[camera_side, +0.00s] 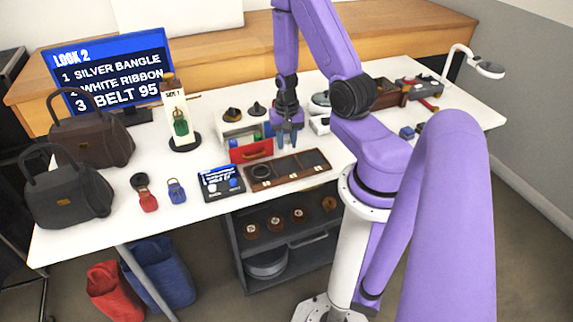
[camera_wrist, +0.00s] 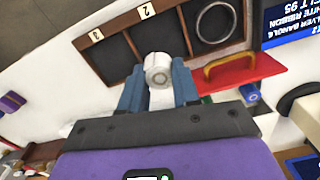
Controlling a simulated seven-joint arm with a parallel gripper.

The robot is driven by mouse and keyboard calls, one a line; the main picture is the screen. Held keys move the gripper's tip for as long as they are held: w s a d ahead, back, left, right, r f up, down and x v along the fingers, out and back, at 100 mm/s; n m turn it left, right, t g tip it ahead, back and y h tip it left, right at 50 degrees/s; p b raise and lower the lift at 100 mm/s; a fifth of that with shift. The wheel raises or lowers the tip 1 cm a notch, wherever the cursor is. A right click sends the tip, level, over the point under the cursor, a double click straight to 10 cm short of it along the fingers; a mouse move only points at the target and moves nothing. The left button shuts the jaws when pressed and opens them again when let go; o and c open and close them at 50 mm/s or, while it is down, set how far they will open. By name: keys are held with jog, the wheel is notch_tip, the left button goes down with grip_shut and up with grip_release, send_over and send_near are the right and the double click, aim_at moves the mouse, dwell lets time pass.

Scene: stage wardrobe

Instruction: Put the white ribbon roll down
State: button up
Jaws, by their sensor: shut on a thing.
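The white ribbon roll (camera_wrist: 158,70) is held between the two blue fingers of my gripper (camera_wrist: 160,82) in the wrist view. In the side view my gripper (camera_side: 287,139) hangs just behind the brown tray (camera_side: 288,182), and the roll cannot be made out there. The tray (camera_wrist: 128,20) has three dark compartments, with labels 2 and 3 readable in the wrist view. A silver ring-shaped bangle (camera_wrist: 199,27) lies in the end compartment beside compartment 2. The middle and 3 compartments look empty. The roll overlaps the tray's edge near compartment 2 in the wrist view; its height is unclear.
A red drawer (camera_side: 250,152) with a yellow handle stands open close behind the tray; it also shows beside my gripper in the wrist view (camera_wrist: 240,75). A small dark panel (camera_side: 221,183) lies left of the tray. A screen (camera_side: 110,70) lists bangle, white ribbon and belt.

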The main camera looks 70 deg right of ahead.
aim_at(286, 168)
jog(key=shift+f, duration=3.7)
jog(key=shift+f, duration=0.15)
jog(key=o, duration=1)
